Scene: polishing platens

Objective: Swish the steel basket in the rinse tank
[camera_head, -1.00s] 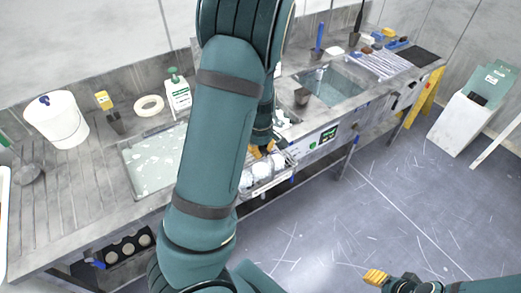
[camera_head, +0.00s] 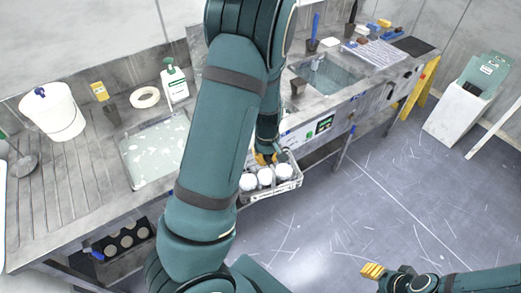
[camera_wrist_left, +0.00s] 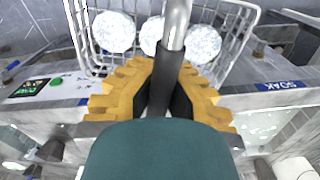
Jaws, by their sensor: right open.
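The steel basket (camera_head: 272,188) is a wire tray holding several round white pieces. It hangs in front of the bench's front edge, above the floor. My left gripper (camera_head: 265,158) is shut on the basket's upright handle; in the left wrist view its yellow fingers (camera_wrist_left: 165,95) close around the dark grip below a steel rod (camera_wrist_left: 176,22). A basin of clear water (camera_head: 325,75) lies in the bench right of my left arm, with no readable label; I cannot confirm it is the rinse tank. My right gripper (camera_head: 372,271) is open and empty over the floor, low right.
A basin with foamy water (camera_head: 155,150) is left of my arm; a SOAK label (camera_wrist_left: 285,86) shows in the wrist view. A control panel (camera_head: 322,125) is on the bench front. A white bucket (camera_head: 52,112) and soap bottle (camera_head: 174,82) stand behind.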

